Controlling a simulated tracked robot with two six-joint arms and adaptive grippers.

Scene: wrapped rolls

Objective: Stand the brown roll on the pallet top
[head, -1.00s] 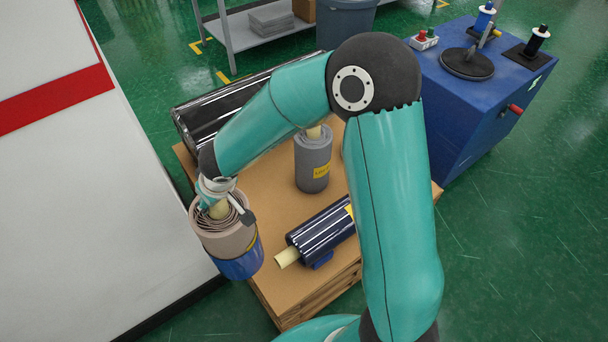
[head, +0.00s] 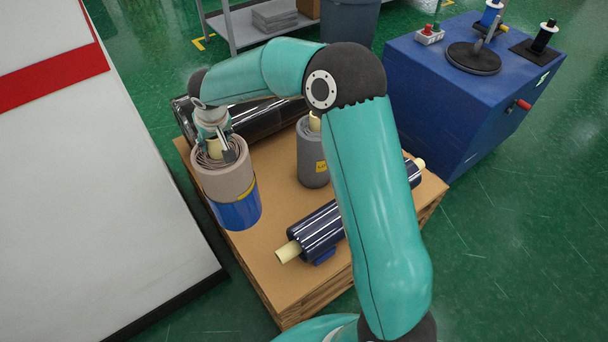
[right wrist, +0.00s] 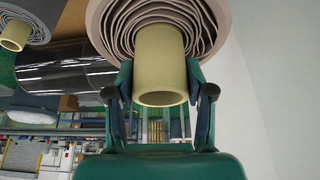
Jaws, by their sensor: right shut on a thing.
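The brown roll (head: 224,178) is upright, with a blue lower part and a pale core at its top. My right gripper (head: 214,148) is at its top, shut on the core. The right wrist view shows the fingers (right wrist: 160,92) on either side of the pale core (right wrist: 160,62), with the wound brown layers around it. The roll is over the left part of the pallet top (head: 258,262); I cannot tell whether its bottom touches. My left gripper is not in view.
A grey roll (head: 311,165) stands mid-pallet. A dark blue roll (head: 318,230) lies near the front, and a large black roll (head: 262,120) lies at the back. A white cabinet (head: 80,190) is close on the left. A blue machine (head: 440,105) stands at the right.

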